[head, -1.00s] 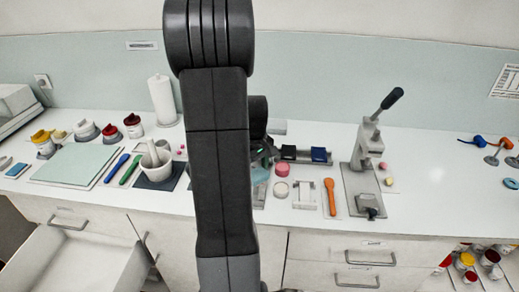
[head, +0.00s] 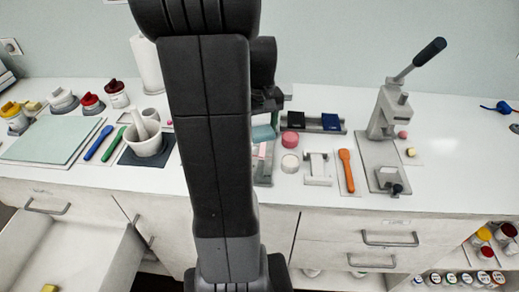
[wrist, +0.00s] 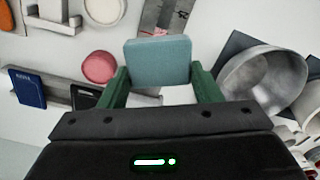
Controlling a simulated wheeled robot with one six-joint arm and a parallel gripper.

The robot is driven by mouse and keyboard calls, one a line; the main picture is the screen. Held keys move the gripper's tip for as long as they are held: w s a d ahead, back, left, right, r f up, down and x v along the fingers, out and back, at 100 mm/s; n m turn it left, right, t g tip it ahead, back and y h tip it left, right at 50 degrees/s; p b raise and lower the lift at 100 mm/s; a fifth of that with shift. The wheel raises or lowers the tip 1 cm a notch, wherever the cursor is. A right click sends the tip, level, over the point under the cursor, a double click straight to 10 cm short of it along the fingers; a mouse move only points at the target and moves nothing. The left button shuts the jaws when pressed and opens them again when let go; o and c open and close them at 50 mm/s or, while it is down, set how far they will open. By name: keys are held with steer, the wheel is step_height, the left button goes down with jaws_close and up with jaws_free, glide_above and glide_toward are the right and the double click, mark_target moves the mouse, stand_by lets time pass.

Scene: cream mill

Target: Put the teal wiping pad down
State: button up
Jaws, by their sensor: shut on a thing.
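The teal wiping pad (wrist: 158,62) is between the green fingers of my gripper (wrist: 161,84) in the wrist view, and the gripper is shut on it. In the head view the pad (head: 264,132) shows just right of my arm, above the back part of the white counter (head: 420,160). My gripper is mostly hidden behind my arm there. The pad looks held above the counter, but its exact height cannot be told.
Close by are a pink disc (head: 291,140), a white round dish (head: 290,163), an orange spatula (head: 346,170) and a grey mortar (head: 147,140). A lever press (head: 388,120) stands to the right. Dark and blue blocks (head: 331,122) sit in a rail behind. Left, a drawer (head: 60,262) is open.

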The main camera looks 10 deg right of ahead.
mark_target(261, 128)
step_height(261, 128, down, 8)
steer(key=shift+r, duration=0.15)
stand_by(0.3)
steer(key=o, duration=0.9)
steer(key=shift+o, duration=0.2)
step_height(261, 128, up, 12)
steer(key=shift+s+r, duration=0.1)
